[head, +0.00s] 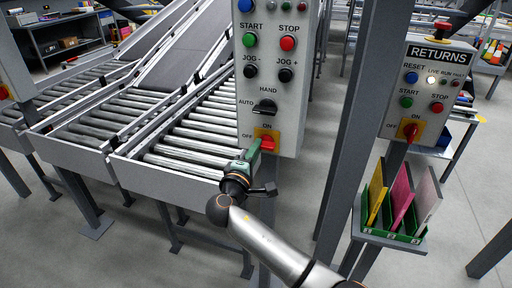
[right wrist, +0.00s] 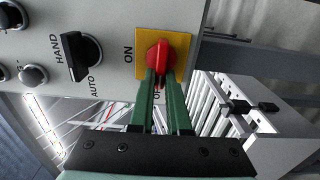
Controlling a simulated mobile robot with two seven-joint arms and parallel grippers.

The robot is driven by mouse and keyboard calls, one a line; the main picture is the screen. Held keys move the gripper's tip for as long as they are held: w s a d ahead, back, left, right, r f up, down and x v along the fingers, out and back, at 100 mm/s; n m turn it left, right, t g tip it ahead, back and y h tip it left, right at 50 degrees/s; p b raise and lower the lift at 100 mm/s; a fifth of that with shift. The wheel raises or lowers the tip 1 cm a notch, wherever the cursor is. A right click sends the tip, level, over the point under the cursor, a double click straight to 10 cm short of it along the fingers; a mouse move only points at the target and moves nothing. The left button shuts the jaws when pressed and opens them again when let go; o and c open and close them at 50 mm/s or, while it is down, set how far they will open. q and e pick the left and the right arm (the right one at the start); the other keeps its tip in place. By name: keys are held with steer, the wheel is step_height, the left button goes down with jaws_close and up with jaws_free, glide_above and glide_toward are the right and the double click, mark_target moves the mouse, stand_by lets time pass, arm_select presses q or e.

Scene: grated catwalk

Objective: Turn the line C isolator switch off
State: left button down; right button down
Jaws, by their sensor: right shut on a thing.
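The grey control panel (head: 270,90) at the middle of the head view has a red rotary isolator knob (head: 267,143) on a yellow plate at its bottom, marked ON above and OFF at its left. No line C label can be read. My right gripper (head: 256,150) has its green fingers shut on the knob. In the right wrist view, the fingers (right wrist: 158,80) close on the red knob (right wrist: 158,54) from below and partly cover the OFF mark. The knob's exact pointing is hard to tell. My left gripper is not in view.
A black HAND/AUTO selector (head: 267,107) and several push buttons sit above the knob. At right stands a RETURNS panel (head: 440,75) with a similar red switch (head: 411,130), above a green holder (head: 400,234) of coloured boards. Roller conveyors (head: 190,140) lie behind.

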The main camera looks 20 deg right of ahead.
stand_by(0.4)
steer(key=c, duration=0.9)
jaws_free()
